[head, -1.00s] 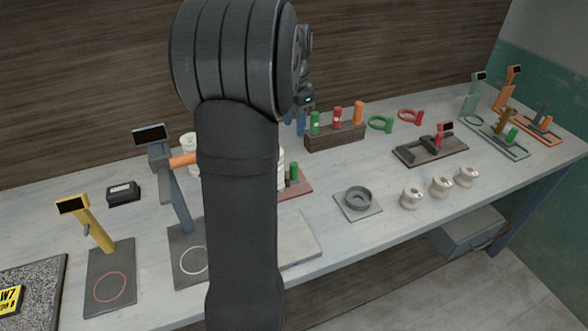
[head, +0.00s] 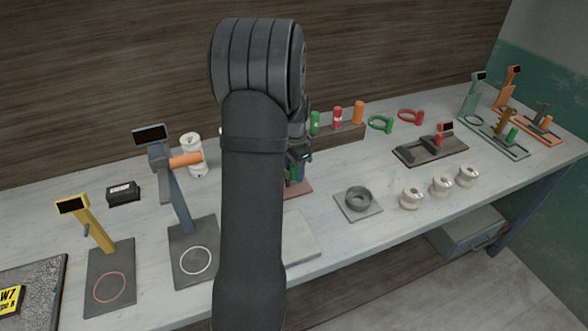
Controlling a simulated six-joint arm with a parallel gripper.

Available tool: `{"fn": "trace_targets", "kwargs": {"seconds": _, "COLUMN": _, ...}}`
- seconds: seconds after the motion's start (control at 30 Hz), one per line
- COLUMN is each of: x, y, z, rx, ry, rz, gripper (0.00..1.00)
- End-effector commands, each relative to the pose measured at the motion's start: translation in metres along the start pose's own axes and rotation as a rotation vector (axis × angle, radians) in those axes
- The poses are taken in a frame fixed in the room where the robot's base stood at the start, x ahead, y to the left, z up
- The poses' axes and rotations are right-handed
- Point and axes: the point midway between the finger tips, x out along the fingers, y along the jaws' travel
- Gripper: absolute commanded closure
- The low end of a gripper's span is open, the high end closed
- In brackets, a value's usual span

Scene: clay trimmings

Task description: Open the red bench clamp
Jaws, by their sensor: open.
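The red bench clamp appears to be the dark flat base (head: 430,149) at the right of the bench, with a red upright part (head: 438,138) and a small display at its back right. I cannot tell from here whether its jaws are apart. My gripper (head: 298,163) is open, mostly hidden behind my arm, low over a reddish board (head: 299,189) left of the clamp and well apart from it. Green and blue upright pieces (head: 300,174) show just under the gripper; I cannot tell whether it touches them.
A wooden rack (head: 338,135) holds green, red and orange cylinders. Green (head: 380,123) and red (head: 411,116) rings lie behind the clamp. A grey round dish (head: 358,198) and several white spools (head: 441,186) stand in front. Green (head: 497,137) and orange (head: 535,125) stands fill the far right.

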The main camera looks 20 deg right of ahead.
Motion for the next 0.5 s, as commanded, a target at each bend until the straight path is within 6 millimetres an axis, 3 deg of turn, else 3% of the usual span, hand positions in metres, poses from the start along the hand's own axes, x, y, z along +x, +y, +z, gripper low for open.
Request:
{"fn": "trace_targets", "kwargs": {"seconds": 0.3, "x": 0.0030, "y": -0.0002, "z": -0.0002, "rx": 0.000, "ry": 0.001, "rz": -0.001, "gripper": 0.55}}
{"fn": "trace_targets", "kwargs": {"seconds": 0.5, "x": 0.0028, "y": -0.0002, "z": -0.0002, "rx": 0.000, "ry": 0.001, "rz": -0.001, "gripper": 0.92}}
